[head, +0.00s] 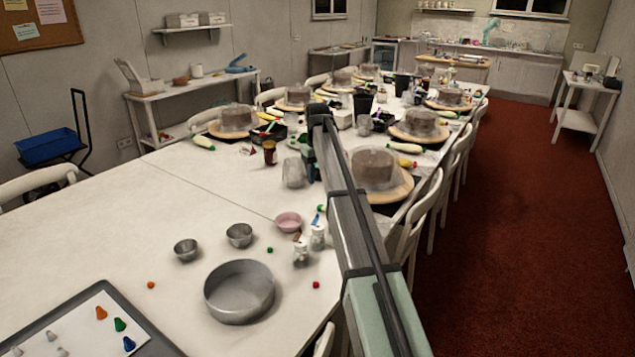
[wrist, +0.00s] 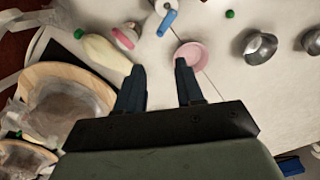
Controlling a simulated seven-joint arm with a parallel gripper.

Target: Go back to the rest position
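My gripper (wrist: 159,75) points down over the long white table in the wrist view. Its two dark fingers stand apart with nothing between them but bare table. A pink bowl (wrist: 191,55) lies just beyond the right fingertip in the picture; I cannot tell the height gap. In the head view my arm reaches out along the table, and the gripper's fingers are mostly hidden behind the arm. The pink bowl also shows in the head view (head: 288,222), left of the arm.
A cake on a wooden turntable (head: 397,190) stands close right of my arm. Metal bowls (head: 239,235), a round pan (head: 239,292) and a dark tray (head: 112,290) stand at the near end. A glass jar (head: 294,173) is left of the arm.

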